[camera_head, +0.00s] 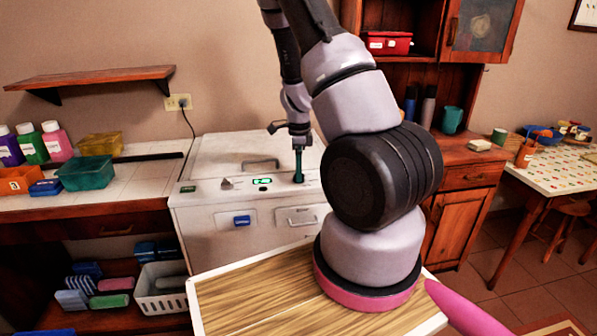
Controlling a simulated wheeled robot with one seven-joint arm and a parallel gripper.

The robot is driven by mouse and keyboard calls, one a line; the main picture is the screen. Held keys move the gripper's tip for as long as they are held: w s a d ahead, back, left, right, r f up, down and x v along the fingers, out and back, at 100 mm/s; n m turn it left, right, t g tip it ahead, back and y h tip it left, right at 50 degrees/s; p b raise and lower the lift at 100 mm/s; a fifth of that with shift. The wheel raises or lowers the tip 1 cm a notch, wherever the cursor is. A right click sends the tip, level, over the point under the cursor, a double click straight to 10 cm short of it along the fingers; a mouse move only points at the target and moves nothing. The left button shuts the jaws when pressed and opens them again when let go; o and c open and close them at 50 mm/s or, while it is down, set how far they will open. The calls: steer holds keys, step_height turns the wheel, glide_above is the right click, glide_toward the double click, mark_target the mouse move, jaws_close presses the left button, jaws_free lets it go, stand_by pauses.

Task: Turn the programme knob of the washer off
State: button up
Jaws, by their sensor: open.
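The washer (190,222) is a white top-loading box left of my arm, its lid shut. Its sloped front panel has a lit green display (262,181) and a small grey raised part (227,183) to the display's left. My gripper (299,179) points down with dark green fingers at the panel's right part, right of the display. The fingers look edge-on, so the gap between them is hidden. I cannot make out the programme knob clearly; it may be hidden at the fingertips. I cannot tell whether the fingers touch the panel.
A tiled counter (130,182) with bottles, a teal bin (86,173) and other bins stands left of the washer. A wall shelf (95,76) hangs above. A wooden cabinet (455,216) stands at right, with a patterned table (560,166) beyond it.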

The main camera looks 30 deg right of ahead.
steer(key=shift+f, duration=0.55)
jaws_close()
